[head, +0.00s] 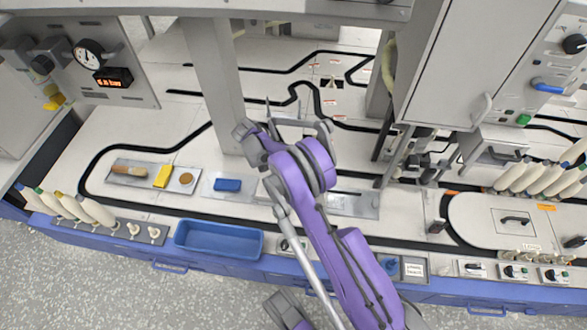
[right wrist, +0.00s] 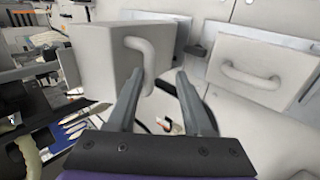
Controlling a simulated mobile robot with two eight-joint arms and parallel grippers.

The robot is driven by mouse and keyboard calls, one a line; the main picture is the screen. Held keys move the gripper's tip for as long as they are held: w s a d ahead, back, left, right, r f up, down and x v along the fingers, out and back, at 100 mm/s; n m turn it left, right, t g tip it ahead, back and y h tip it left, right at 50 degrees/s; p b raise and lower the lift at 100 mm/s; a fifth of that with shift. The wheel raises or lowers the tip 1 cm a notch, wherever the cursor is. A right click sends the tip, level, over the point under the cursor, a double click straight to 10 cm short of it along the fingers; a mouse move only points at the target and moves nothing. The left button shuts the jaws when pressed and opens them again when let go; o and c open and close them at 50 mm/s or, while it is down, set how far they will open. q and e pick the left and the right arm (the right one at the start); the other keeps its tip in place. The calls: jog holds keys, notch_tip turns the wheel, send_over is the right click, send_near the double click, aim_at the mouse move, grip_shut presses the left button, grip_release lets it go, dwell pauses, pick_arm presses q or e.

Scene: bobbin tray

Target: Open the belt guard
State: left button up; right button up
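A pale box-shaped cover (right wrist: 92,58) with a curved bar handle (right wrist: 150,58) fills the upper left of the right wrist view; it looks like the belt guard, and I see no gap along its edges. My right gripper (right wrist: 158,74) is open and empty. Its left finger overlaps the lower end of that handle in the picture; I cannot tell whether they touch. In the head view, my right gripper (head: 286,106) is over the back middle of the machine, beside a grey upright, and I cannot make out the cover there.
A pale panel with another handle (right wrist: 250,78) is right of the fingers in the right wrist view. In the head view, a tall grey cabinet (head: 447,65) stands right of my arm. A blue tray (head: 218,240) and a row of bobbins (head: 75,208) lie front left.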

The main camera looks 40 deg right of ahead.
jog(key=shift+r, duration=0.1)
jog(key=p+v, duration=0.2)
jog(key=v, duration=0.8)
jog(key=shift+w+r, duration=0.2)
jog(key=shift+r, duration=0.05)
jog(key=shift+a, duration=0.1)
